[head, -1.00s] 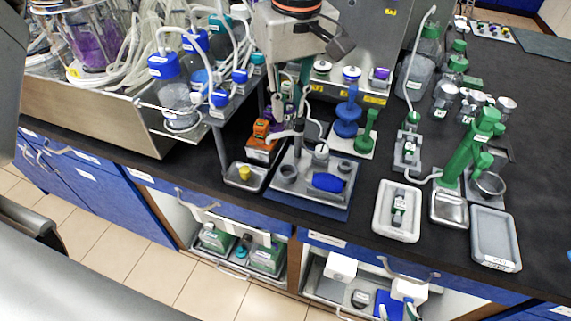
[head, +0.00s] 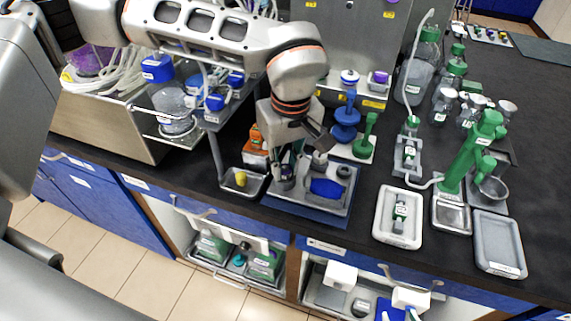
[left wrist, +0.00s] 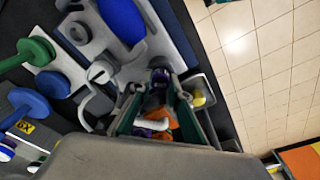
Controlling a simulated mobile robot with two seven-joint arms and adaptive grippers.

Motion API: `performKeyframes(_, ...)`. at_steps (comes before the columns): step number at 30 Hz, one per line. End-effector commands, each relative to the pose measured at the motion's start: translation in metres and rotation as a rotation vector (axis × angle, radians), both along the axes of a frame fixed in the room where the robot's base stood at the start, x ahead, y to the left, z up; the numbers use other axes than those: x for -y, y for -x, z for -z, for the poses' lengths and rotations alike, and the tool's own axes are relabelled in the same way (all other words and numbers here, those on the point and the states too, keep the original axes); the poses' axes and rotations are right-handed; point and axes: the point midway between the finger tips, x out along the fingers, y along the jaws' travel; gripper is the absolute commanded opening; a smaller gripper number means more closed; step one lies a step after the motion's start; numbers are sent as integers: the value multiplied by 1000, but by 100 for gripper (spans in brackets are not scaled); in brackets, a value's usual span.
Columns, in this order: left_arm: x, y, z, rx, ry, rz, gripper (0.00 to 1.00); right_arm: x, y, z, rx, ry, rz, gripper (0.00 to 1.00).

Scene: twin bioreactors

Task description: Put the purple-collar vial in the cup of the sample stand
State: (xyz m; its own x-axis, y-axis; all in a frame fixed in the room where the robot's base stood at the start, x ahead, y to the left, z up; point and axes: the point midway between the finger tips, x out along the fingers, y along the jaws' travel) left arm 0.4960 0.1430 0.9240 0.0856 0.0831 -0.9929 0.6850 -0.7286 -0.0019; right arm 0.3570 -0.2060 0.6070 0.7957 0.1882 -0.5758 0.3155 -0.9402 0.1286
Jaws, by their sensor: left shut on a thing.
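My left gripper (head: 286,168) points down over the grey sample stand (head: 308,203) on its blue mat. It is shut on the purple-collar vial (head: 284,171), which is mostly hidden by the fingers and sits at the stand's left cup. In the left wrist view the dark vial with a purple band (left wrist: 158,84) shows between the fingertips (left wrist: 158,98). I cannot tell whether its bottom is inside the cup or just above it. My right gripper is not in view.
The stand also holds a blue object (head: 326,188), a white-capped piece (head: 319,159) and an empty ring (head: 344,171). A small metal tray with a yellow piece (head: 241,180) is at left. Blue and green stands (head: 346,122) are behind. An orange device (head: 255,138) is close to the gripper.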

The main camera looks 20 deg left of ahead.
Motion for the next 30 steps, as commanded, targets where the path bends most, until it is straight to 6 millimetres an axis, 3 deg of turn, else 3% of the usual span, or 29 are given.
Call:
performKeyframes(23, 0, 2, 17, -6, -2, 2, 8, 1, 1, 5, -4, 4, -1, 40)
performKeyframes(24, 0, 2, 17, -7, -2, 2, 28, 1, 1, 5, -4, 5, -2, 40)
performKeyframes(25, 0, 2, 18, -7, -2, 3, 34, 1, 1, 5, -4, 5, -2, 40)
performKeyframes(30, 0, 3, 18, -11, -3, 4, 34, 1, 1, 5, -4, 5, -2, 40)
